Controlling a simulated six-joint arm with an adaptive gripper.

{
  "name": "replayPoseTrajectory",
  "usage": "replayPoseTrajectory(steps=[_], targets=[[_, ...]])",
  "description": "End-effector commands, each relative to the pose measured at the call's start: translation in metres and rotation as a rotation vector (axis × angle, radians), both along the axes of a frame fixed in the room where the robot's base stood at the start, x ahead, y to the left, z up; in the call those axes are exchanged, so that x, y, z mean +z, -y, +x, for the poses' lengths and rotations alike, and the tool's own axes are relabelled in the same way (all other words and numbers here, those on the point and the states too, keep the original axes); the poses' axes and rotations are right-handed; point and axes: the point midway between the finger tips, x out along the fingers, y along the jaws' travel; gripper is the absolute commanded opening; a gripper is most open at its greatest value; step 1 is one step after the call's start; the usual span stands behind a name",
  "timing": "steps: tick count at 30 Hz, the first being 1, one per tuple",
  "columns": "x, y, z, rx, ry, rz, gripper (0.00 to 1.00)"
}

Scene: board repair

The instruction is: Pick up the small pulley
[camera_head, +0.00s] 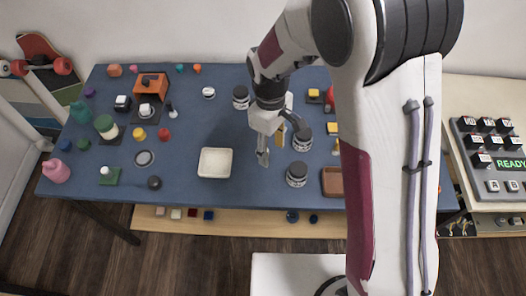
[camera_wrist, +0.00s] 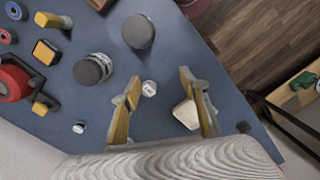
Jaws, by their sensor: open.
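My gripper (camera_head: 268,153) is over the middle of the blue table, pointing down, with its fingers apart. In the wrist view, my gripper (camera_wrist: 160,82) shows two tan-padded fingers with nothing held between them. A small round pale piece with darker markings (camera_wrist: 149,88) lies on the table between the fingers in that view, nearer the left fingertip. It looks like the small pulley, but it is too small to be certain. In the head view that spot is hidden by or merges with my fingertips. I cannot tell the height of the fingertips above it.
Dark-lidded jars (camera_head: 297,173) (camera_head: 302,138) stand close to the right of my gripper; they show in the wrist view (camera_wrist: 138,31) (camera_wrist: 93,70). A white square tray (camera_head: 215,162) lies to the left. A brown tray (camera_head: 332,181) is farther right. Table between white tray and gripper is clear.

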Motion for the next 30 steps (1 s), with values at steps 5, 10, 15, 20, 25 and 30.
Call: replayPoseTrajectory(steps=[5,10,15,20,25,30], targets=[[-0.019,-0.013,0.018,0.132,0.006,0.015,0.45],[-0.019,-0.022,0.039,0.251,0.043,0.038,0.45],[-0.015,-0.027,0.052,0.365,0.077,0.053,0.45],[-0.015,-0.028,0.054,0.438,0.083,0.058,0.45],[-0.015,-0.028,0.054,0.457,0.083,0.060,0.45],[-0.015,-0.028,0.053,0.456,0.083,0.060,0.45]])
